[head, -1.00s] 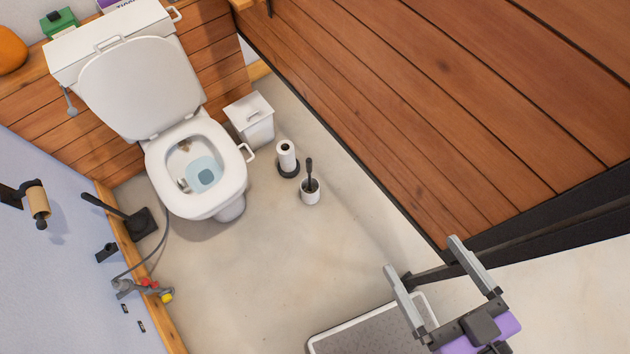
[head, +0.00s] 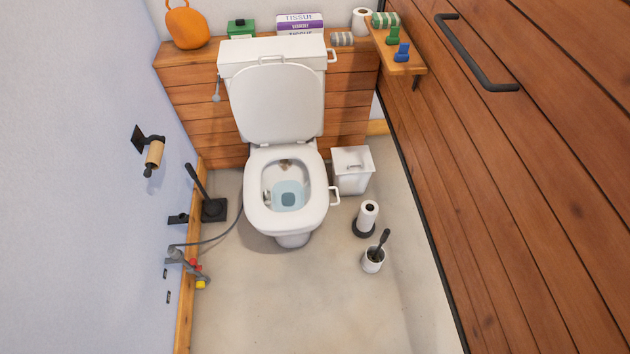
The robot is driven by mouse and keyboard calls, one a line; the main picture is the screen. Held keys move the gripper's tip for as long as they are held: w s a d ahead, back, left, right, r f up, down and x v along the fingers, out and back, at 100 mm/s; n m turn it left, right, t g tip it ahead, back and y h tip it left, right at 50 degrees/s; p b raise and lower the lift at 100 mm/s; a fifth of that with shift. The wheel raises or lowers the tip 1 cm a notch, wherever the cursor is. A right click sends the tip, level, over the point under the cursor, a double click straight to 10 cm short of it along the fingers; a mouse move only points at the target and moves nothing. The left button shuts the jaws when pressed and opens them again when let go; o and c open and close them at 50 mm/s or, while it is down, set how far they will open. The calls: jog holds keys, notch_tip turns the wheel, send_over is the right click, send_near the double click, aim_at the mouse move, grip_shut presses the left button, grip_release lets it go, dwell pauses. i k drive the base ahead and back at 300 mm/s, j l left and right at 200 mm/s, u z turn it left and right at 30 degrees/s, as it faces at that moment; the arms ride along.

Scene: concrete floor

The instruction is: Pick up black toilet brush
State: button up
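The black toilet brush (head: 382,242) stands in a small white holder (head: 373,262) on the concrete floor, right of the toilet. Its dark handle sticks up and leans a little to the right. Its lower end is hidden inside the holder. My gripper is not in the head view now.
The toilet (head: 287,195) stands with its lid up. A paper roll stand (head: 367,217) and a white bin (head: 351,171) are close behind the brush. A black plunger (head: 213,207) stands at left. A wooden wall (head: 470,170) borders the right. The floor (head: 310,300) in front is clear.

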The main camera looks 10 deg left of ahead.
aim_at(373, 258)
jog(key=k, duration=0.15)
jog(key=i+j+u, duration=0.15)
jog(key=i+j, duration=0.25)
jog(key=i+j+u, duration=0.1)
jog(key=i, duration=0.5)
jog(key=i+j+u, duration=0.1)
jog(key=i+j, duration=0.15)
jog(key=i, duration=0.4)
